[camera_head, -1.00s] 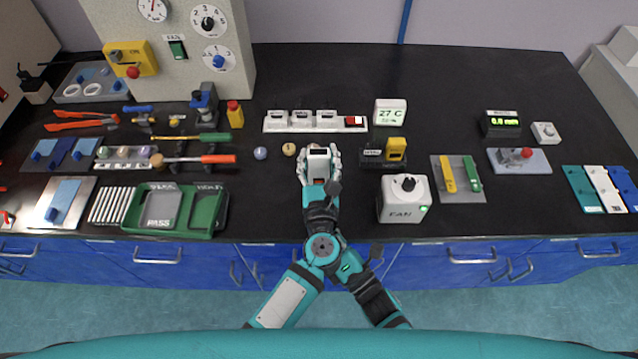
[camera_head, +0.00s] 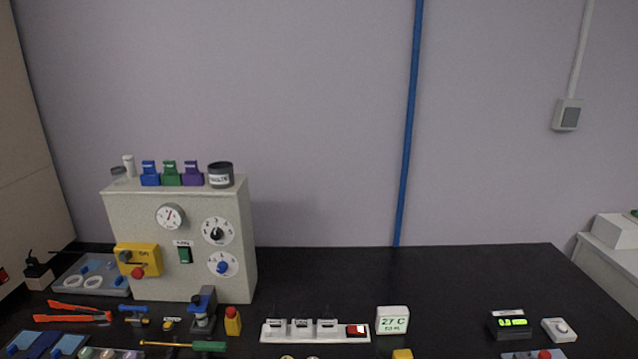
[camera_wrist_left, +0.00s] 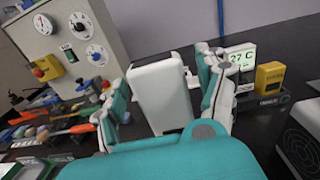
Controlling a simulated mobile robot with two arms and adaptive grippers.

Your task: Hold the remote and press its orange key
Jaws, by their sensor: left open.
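My left gripper (camera_wrist_left: 160,72) shows in the left wrist view, its fingers spread on either side of a plain white block (camera_wrist_left: 162,98). The block stands between the fingers and close to them; I cannot tell whether they touch it. It may be the remote, seen from a blank side. No orange key shows on it. The head view shows neither of my grippers, and my right gripper is in no current frame.
A grey instrument cabinet (camera_head: 180,275) with dials stands at the left. A white switch strip (camera_head: 315,331) and a 27 C display (camera_head: 392,320) stand on the black bench (camera_head: 460,285). A yellow box (camera_wrist_left: 269,77) is right of my gripper. The bench's back middle is clear.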

